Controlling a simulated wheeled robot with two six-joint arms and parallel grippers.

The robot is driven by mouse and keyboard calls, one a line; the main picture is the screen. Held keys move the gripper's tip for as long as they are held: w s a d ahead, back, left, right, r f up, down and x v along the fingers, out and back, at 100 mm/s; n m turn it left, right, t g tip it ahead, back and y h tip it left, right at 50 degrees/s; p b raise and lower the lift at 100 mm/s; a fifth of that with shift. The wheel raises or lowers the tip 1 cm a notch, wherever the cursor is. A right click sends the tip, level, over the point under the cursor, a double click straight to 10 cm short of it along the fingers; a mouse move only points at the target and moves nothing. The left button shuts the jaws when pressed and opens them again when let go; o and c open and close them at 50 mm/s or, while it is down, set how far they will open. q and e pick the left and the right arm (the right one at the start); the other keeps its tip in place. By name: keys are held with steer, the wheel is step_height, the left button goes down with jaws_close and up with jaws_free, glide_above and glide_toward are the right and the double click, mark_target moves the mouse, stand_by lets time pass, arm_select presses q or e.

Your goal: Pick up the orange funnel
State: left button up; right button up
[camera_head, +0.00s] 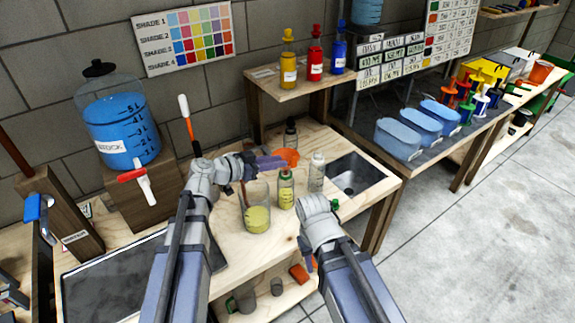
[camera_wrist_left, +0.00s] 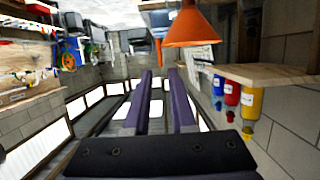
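The orange funnel (camera_head: 289,155) is on the wooden workbench, just beyond the green-capped bottle (camera_head: 286,187). My left gripper (camera_head: 272,163) is close to its left side. In the left wrist view, which is upside down, the funnel (camera_wrist_left: 195,28) shows wide mouth up and spout down, beside the line of the fingers. The two purple fingers (camera_wrist_left: 160,75) are apart with nothing between them. What the spout rests in is hidden. My right gripper (camera_head: 305,252) is low at the bench's front edge, its fingers mostly hidden by its own wrist.
A beaker of yellow liquid (camera_head: 256,215) stands just below my left gripper. A white-capped bottle (camera_head: 317,173) and a dark bottle (camera_head: 290,137) stand near the funnel. A shelf (camera_head: 300,88) with yellow, red and blue bottles is behind.

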mark_target(294, 160)
arm_select(q)
steer(key=shift+x, duration=1.05)
steer(key=shift+w+d+f+b, duration=0.2)
steer(key=shift+d+f+b, duration=0.05)
steer(key=shift+b, duration=0.15)
steer(key=b+x, duration=0.1)
steer(key=x, duration=0.3)
steer(key=shift+w+d+f+b, duration=0.1)
steer(key=shift+w+f+b, duration=0.1)
steer(key=shift+b, duration=0.1)
steer(key=shift+c, duration=0.3)
jaws_close()
steer(key=shift+s, duration=0.1)
